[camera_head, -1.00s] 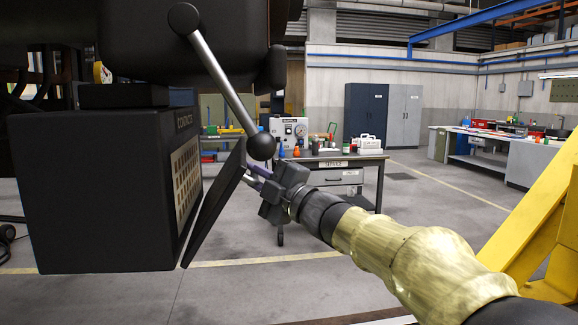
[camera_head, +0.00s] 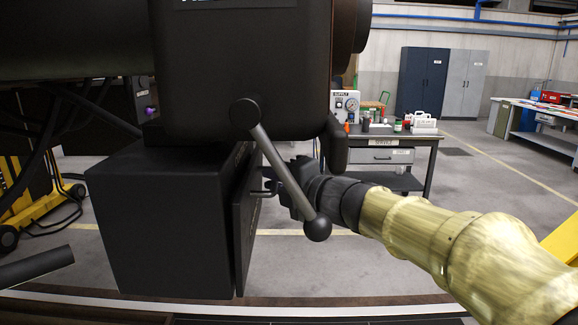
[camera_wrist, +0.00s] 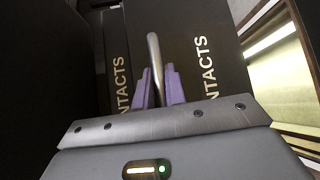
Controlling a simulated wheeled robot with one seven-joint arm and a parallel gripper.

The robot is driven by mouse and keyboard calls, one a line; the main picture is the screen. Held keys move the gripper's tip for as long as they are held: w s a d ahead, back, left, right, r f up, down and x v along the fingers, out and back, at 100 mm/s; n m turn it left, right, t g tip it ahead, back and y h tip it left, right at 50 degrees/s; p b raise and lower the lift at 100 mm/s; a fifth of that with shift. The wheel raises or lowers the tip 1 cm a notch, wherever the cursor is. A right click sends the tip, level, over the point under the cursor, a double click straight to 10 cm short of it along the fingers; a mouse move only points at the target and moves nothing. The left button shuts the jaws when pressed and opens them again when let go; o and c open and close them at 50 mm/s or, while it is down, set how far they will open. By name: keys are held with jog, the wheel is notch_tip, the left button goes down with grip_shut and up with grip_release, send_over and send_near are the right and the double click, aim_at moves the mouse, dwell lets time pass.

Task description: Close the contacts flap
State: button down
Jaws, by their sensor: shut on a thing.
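The black contacts box (camera_head: 160,235) hangs under the dark housing at left of centre in the head view. Its flap (camera_head: 243,225) stands upright along the box's right side, at most a narrow gap away; I cannot tell if it is fully flush. My gripper (camera_head: 274,187) is at the flap's outer face, shut on the flap's handle (camera_head: 258,193). In the wrist view the metal handle (camera_wrist: 154,60) lies between the purple fingers of my gripper (camera_wrist: 159,90). White CONTACTS lettering shows on dark surfaces on both sides of it. The box opening is hidden.
A grey lever (camera_head: 280,165) with black knobs slants down across the view in front of my gripper. The dark housing (camera_head: 240,70) is directly above the box. A service bench (camera_head: 390,155) stands behind, with open floor around it.

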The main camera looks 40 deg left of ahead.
jog(key=shift+s+a+r+n+p, duration=0.15)
jog(key=shift+s+a+n+p, duration=0.15)
jog(key=shift+p, duration=0.3)
jog(key=c, duration=1.5)
grip_release()
jog(key=shift+a, duration=0.15)
jog(key=shift+o, duration=0.2)
jog(key=shift+h, duration=0.3)
jog(key=shift+d, duration=0.2)
jog(key=shift+d, duration=0.3)
jog(key=b+v, duration=0.1)
jog(key=v, duration=1.5)
jog(key=shift+d, duration=0.3)
